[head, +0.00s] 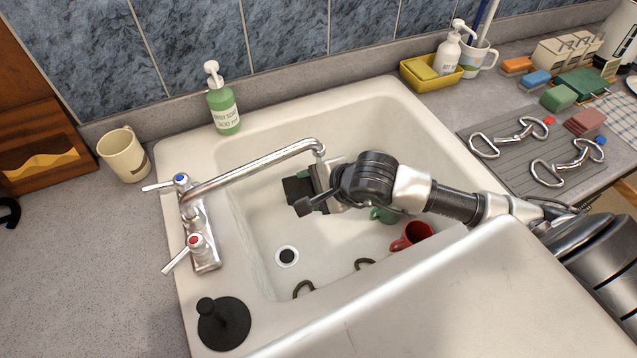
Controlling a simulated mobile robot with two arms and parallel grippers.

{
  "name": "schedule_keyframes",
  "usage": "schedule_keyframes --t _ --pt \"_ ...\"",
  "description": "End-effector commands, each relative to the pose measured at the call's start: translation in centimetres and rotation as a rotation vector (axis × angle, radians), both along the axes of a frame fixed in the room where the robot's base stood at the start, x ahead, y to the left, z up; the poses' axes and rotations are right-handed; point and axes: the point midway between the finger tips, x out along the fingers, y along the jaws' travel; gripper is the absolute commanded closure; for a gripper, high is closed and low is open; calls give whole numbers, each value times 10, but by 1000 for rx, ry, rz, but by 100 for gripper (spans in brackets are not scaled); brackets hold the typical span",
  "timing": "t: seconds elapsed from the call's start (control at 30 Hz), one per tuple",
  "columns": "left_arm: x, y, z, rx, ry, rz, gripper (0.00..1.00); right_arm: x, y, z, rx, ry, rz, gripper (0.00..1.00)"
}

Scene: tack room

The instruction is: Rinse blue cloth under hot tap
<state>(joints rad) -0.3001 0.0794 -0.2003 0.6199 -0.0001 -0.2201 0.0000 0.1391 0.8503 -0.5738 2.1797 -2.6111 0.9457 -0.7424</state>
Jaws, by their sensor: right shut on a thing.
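The mixer tap (250,168) has its spout end over the sink basin. Its red-marked handle (180,257) is at the front and its blue-marked handle (160,186) at the back; I see no water running. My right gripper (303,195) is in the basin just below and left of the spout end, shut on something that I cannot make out. A blue folded cloth or sponge (535,80) lies on the counter at the upper right; no other blue cloth shows. My left gripper is not in view.
The white sink (285,215) holds a red mug (412,236), a green mug (384,215) and dark curved pieces. A black plunger-like stopper (223,322) stands on its front left rim. A green soap bottle (223,104) and cream mug (124,155) stand behind and left. Metal bits (510,137) lie right.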

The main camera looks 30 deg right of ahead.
Motion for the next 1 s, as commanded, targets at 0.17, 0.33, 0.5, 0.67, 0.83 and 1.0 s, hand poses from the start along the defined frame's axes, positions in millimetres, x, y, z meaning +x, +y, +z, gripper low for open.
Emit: schedule_keyframes --t 0.17,0.33,0.5,0.67,0.83,1.0 --pt "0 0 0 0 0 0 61 0 0 0 0 0 0 69" --pt "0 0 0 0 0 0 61 0 0 0 1 -1 0 69" --pt "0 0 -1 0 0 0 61 1 -1 0 0 -1 0 69" --pt "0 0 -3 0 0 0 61 4 -4 -1 0 0 0 69" --pt "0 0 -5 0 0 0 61 7 -7 -1 0 -1 0 69" --pt "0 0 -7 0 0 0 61 11 -11 -1 -1 -2 1 69"
